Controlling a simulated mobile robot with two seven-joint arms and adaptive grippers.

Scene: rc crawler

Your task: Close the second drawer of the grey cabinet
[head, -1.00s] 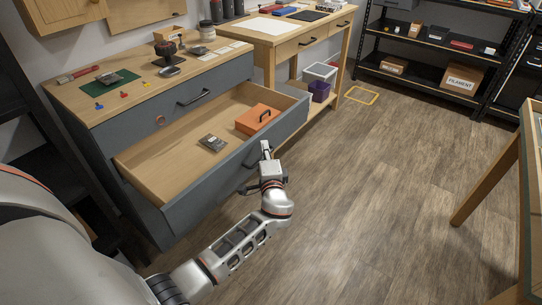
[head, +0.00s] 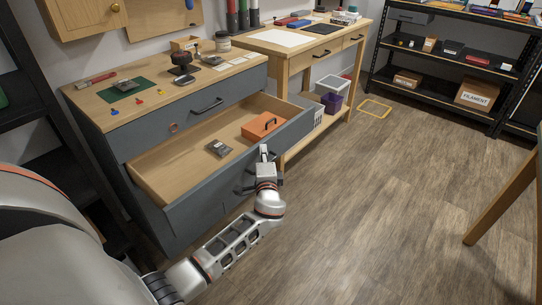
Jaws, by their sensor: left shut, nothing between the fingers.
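The grey cabinet (head: 120,143) stands at the left with a wooden top. Its second drawer (head: 192,212) is pulled out, with its wooden inside showing. In it lie an orange case (head: 258,129) with a dark handle and a small dark packet (head: 218,148). My left gripper (head: 264,152) is shut and empty, at the outside of the drawer front right of its middle. It looks close against the front, but contact is hard to tell. The drawer's handle is partly hidden by the gripper. My right gripper is out of view.
The top drawer (head: 205,105) above is shut. A wooden workbench (head: 300,60) stands right of the cabinet, with bins under it. Black shelves (head: 440,85) stand at the back right. The floor (head: 370,190) in the middle is clear.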

